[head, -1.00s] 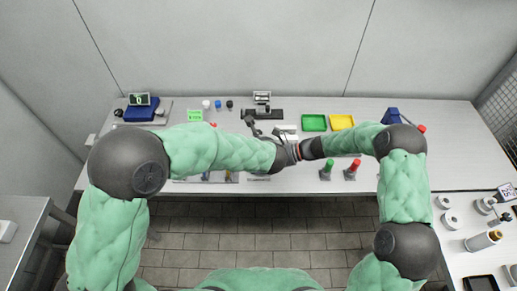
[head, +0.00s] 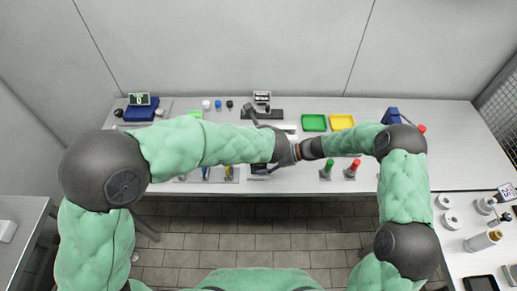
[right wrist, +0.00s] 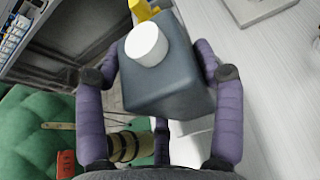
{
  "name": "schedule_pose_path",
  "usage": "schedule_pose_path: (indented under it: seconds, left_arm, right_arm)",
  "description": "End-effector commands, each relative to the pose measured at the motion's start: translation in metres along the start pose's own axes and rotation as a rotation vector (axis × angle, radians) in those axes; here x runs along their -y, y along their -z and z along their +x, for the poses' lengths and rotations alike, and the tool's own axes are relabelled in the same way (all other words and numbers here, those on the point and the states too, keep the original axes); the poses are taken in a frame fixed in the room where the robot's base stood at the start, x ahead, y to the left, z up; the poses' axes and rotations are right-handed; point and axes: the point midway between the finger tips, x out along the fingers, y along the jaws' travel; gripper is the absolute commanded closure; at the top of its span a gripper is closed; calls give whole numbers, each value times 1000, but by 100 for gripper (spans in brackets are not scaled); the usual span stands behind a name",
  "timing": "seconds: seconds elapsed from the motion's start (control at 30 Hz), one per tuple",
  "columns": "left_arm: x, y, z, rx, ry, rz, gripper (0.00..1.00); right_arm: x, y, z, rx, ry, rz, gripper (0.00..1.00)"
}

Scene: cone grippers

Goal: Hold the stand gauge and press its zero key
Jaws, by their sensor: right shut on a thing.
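A dark blue-grey block with a round white key (right wrist: 147,45) on its face, apparently the stand gauge (right wrist: 170,85), fills the middle of the right wrist view. My right gripper (right wrist: 168,90) is shut on it, with a purple finger along each side. In the head view the right gripper (head: 272,168) is near the table's front edge, and a small dark part of the block (head: 258,168) shows below my left forearm. My left gripper (head: 260,122) is over the table behind the crossed wrists, apart from the white key. Its fingers are small and partly hidden.
A black-based device (head: 262,97) stands at the back. A green tray (head: 314,122) and a yellow tray (head: 342,121) lie right of it. Green (head: 326,170) and red (head: 351,169) upright pieces stand at the front right. A rack with tools (head: 207,174) is at front left.

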Motion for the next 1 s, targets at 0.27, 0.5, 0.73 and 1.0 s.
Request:
schedule_pose_path:
  seconds: [0.27, 0.5, 0.73, 1.0]
  left_arm:
    - [0, 0, 0, 0, 0, 0, 100]
    - [0, 0, 0, 0, 0, 0, 100]
    - [0, 0, 0, 0, 0, 0, 100]
    - [0, 0, 0, 0, 0, 0, 100]
  right_arm:
    - [0, 0, 0, -1, 0, 1, 73]
    - [0, 0, 0, 0, 0, 1, 4]
    - [0, 0, 0, 0, 0, 0, 4]
    - [0, 0, -9, 0, 1, 0, 4]
